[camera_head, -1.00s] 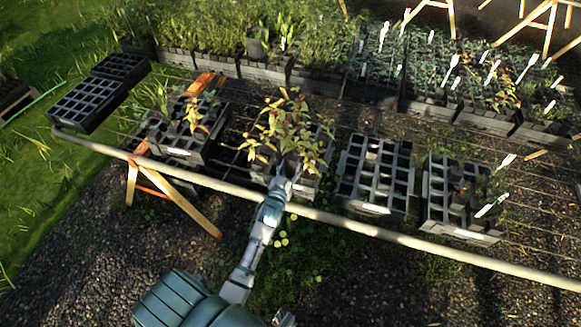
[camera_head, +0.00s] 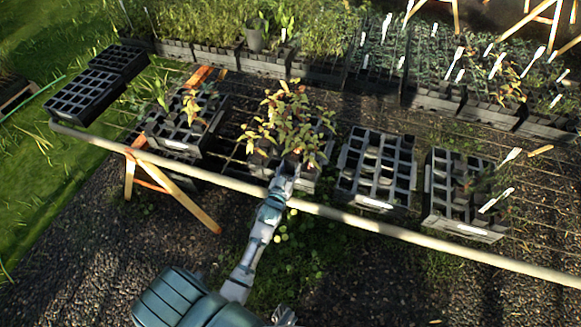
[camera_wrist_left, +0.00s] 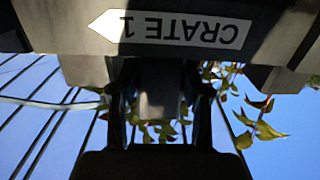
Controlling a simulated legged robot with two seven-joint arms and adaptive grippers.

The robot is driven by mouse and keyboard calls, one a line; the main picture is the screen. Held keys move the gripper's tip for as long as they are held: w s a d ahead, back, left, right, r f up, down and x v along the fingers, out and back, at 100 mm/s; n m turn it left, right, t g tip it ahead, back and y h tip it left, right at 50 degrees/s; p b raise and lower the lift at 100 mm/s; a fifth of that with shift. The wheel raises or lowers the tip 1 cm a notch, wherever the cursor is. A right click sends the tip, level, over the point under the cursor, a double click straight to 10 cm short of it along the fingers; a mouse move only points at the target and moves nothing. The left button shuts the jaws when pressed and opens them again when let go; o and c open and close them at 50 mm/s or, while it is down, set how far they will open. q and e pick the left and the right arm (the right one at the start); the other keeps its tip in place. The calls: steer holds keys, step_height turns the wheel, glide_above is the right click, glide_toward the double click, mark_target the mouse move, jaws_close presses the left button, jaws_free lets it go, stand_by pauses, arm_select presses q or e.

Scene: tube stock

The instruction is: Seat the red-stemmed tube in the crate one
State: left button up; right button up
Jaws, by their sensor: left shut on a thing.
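Crate one (camera_wrist_left: 225,75) fills the top of the left wrist view, its white "CRATE 1" label upside down. In the head view a dark crate (camera_head: 308,180) stands just beyond my left gripper (camera_head: 281,180), with a leafy plant of yellow-green and reddish leaves (camera_head: 290,125) over it. My left gripper (camera_wrist_left: 160,105) is shut on a grey tube (camera_wrist_left: 158,95) close to the labelled crate wall. Leaves (camera_wrist_left: 262,130) show around it.
A pale rail (camera_head: 400,232) runs along the bench front, under my left arm. An empty-looking crate (camera_head: 375,170) and another with white tags (camera_head: 465,195) stand to the right. A crate with a plant (camera_head: 185,125) stands left. Full trays line the back.

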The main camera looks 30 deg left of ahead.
arm_select(q)
steer(key=shift+r, duration=0.1)
steer(key=o, duration=1.2)
steer(key=shift+c, duration=0.2)
steer(key=shift+o, duration=0.9)
steer(key=v, duration=1.2)
steer(key=shift+a, duration=0.1)
